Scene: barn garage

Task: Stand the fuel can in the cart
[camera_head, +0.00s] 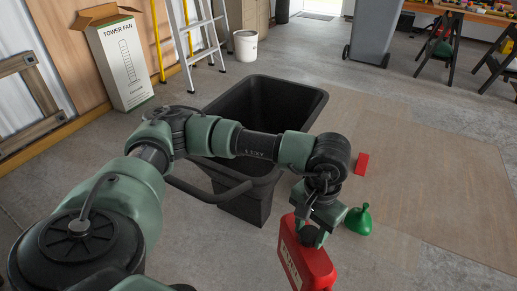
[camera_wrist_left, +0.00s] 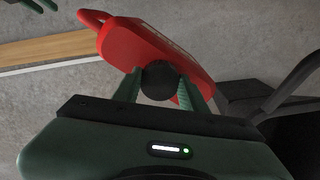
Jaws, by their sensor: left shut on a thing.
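The red fuel can (camera_head: 312,266) hangs at the lower middle of the head view, its bottom cut off by the frame. My left gripper (camera_head: 314,234) is shut on it at its black cap. In the left wrist view the two green fingers of my left gripper (camera_wrist_left: 160,88) close on either side of the black cap, with the red can (camera_wrist_left: 150,45) beyond. The black cart (camera_head: 243,207), an open deep tub with a handle, stands behind my left arm, left of the can. My arm hides part of its rim and inside. My right gripper is not clearly shown.
A green funnel (camera_head: 359,221) and a small red block (camera_head: 362,164) lie on the floor right of the cart. A tower fan box (camera_head: 122,68), a stepladder (camera_head: 203,45), a white bucket (camera_head: 246,46) and a grey bin (camera_head: 374,30) stand behind. The mat (camera_head: 430,160) at right is mostly clear.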

